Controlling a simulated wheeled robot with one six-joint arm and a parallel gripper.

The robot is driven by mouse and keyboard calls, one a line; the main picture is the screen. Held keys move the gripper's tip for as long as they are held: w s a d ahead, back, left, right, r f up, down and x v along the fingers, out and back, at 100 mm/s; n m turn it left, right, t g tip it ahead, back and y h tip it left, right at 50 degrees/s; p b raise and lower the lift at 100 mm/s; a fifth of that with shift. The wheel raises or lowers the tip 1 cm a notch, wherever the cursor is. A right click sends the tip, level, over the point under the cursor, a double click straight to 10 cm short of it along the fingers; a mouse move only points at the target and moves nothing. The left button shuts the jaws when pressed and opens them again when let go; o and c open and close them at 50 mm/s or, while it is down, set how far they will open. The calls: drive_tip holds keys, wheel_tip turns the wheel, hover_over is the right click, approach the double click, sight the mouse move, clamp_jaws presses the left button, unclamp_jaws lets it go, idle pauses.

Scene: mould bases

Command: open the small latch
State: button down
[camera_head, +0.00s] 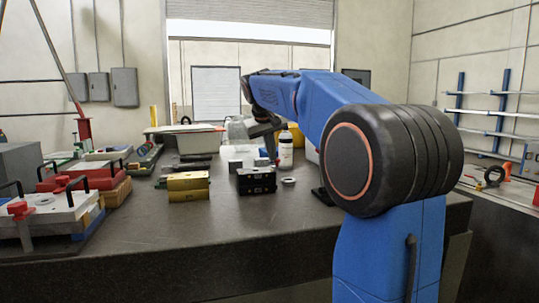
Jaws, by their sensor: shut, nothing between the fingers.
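My gripper (271,152) is at the end of my blue arm, pointing down over the back half of the dark bench. It is small and dark in this view and looks shut, with nothing seen in it. Below and nearer stands a black mould block (256,181), with a gold mould block (188,187) to its left. I cannot make out the small latch, nor tell which block bears it. Whether the gripper touches anything behind the black block is unclear.
A white bottle (285,150) stands close right of my gripper. A small pale ring (288,181) lies right of the black block. Red-clamped mould bases (90,178) crowd the left side. The front of the bench (200,235) is clear.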

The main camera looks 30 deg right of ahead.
drive_tip(key=shift+s+d+f+m+t+y, duration=0.15)
drive_tip(key=shift+s+d+y, duration=0.1)
drive_tip(key=shift+d+y, duration=0.55)
drive_tip(key=shift+s+d+f+m+t+y, duration=0.1)
drive_tip(key=shift+s+d+m+y, duration=0.2)
drive_tip(key=shift+d, duration=0.75)
drive_tip(key=shift+s+d+f+m+t+y, duration=0.15)
drive_tip(key=shift+s+d+y, duration=0.1)
drive_tip(key=shift+d+y, duration=0.6)
drive_tip(key=shift+d+r, duration=0.1)
drive_tip(key=shift+d, duration=0.05)
drive_tip(key=shift+r, duration=0.1)
drive_tip(key=w+a+v, duration=0.1)
drive_tip(key=a+v, duration=0.1)
drive_tip(key=v, duration=1)
drive_tip(key=shift+a+r, duration=0.3)
drive_tip(key=shift+a, duration=0.05)
drive_tip(key=shift+s, duration=0.15)
